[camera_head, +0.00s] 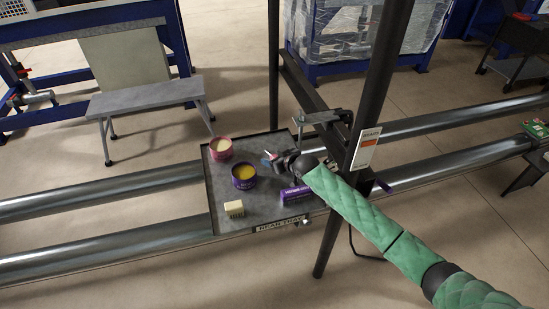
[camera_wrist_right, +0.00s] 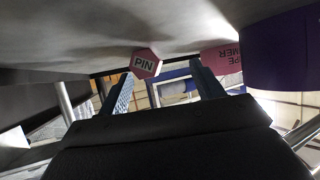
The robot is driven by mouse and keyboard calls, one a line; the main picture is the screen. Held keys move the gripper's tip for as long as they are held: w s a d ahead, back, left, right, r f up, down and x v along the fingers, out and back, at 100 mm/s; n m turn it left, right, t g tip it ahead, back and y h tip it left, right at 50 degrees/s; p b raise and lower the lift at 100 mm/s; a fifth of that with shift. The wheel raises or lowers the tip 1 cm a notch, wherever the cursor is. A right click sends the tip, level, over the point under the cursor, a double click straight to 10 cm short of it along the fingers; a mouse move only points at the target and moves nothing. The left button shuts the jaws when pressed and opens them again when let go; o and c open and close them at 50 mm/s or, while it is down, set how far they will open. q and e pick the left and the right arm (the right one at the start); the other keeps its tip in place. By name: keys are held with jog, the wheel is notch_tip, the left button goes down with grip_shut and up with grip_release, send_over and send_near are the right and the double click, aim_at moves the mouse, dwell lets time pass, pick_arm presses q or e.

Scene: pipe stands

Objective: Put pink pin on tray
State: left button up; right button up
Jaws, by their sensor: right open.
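The pink pin (camera_wrist_right: 145,63) shows a hexagonal face marked PIN in the right wrist view, close to the grey tray surface (camera_wrist_right: 80,30) and nearer the left finger. My right gripper (camera_wrist_right: 166,76) is open, with its fingers apart; I cannot tell whether one touches the pin. In the head view, my right gripper (camera_head: 276,161) is low over the tray (camera_head: 222,188), coming in from the right. A small pink patch at its tips appears to be the pin (camera_head: 268,154). My left gripper is out of view.
On the tray are a pink tin (camera_head: 221,149), a purple tin (camera_head: 243,177), a cream block (camera_head: 234,209) and a purple box (camera_head: 297,194). A dark post (camera_head: 366,110) stands beside my right arm. Steel pipes (camera_head: 120,249) run below the tray.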

jog(key=shift+r, duration=0.15)
jog(key=shift+r, duration=3.6)
pick_arm(q)
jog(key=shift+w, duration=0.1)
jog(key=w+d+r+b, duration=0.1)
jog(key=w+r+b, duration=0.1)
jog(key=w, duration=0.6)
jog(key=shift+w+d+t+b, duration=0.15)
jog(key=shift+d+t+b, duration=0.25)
jog(key=shift+b, duration=0.25)
pick_arm(e)
jog(key=v, duration=0.7)
jog(key=shift+s+d+r, duration=0.2)
jog(key=shift+s, duration=0.05)
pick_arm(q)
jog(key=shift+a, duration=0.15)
